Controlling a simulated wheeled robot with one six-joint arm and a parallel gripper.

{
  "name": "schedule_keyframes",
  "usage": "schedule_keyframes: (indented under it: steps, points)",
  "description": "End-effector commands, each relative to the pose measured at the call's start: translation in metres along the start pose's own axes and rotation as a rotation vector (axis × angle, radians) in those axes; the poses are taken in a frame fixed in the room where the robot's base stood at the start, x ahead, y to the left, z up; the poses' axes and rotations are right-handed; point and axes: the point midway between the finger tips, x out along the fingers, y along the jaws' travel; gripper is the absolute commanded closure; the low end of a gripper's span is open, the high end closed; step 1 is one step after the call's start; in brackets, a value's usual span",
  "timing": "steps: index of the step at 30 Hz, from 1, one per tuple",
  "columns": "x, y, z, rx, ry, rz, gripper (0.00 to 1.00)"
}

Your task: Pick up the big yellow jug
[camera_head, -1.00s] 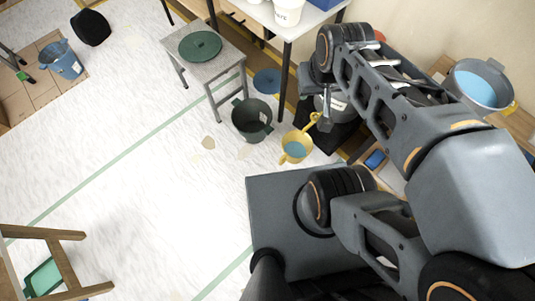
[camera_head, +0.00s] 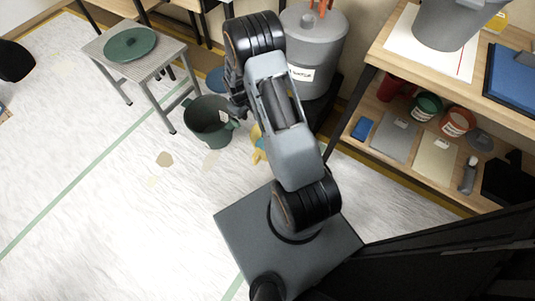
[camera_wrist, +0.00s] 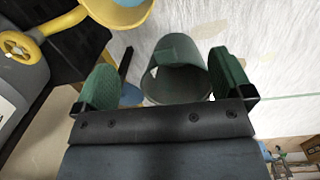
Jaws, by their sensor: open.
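The yellow jug (camera_head: 257,146) stands on the floor and is mostly hidden behind my arm in the head view.
The dark green bucket (camera_head: 209,118) stands left of the jug and shows beyond my fingers in the wrist view. A grey lidded drum (camera_head: 312,52) stands behind my arm. A stool (camera_head: 116,68) with a green plate is at left. A wooden shelf (camera_head: 395,150) is at right.

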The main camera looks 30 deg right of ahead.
Motion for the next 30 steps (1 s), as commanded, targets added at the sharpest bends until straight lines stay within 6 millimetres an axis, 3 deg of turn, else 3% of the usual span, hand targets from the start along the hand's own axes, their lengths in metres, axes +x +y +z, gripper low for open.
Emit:
schedule_keyframes:
  steps: [1,3,7,21,30]
  points:
    - [0.052,0.0,0.001,-0.015,-0.019,-0.01,0.02]
    - [0.09,0.001,0.003,-0.035,-0.035,-0.019,0.02]
    - [0.142,0.0,0.007,-0.064,-0.055,-0.031,0.02]
    - [0.236,-0.004,0.017,-0.084,-0.07,-0.042,0.02]
    - [0.261,-0.004,0.018,-0.085,-0.069,-0.041,0.02]
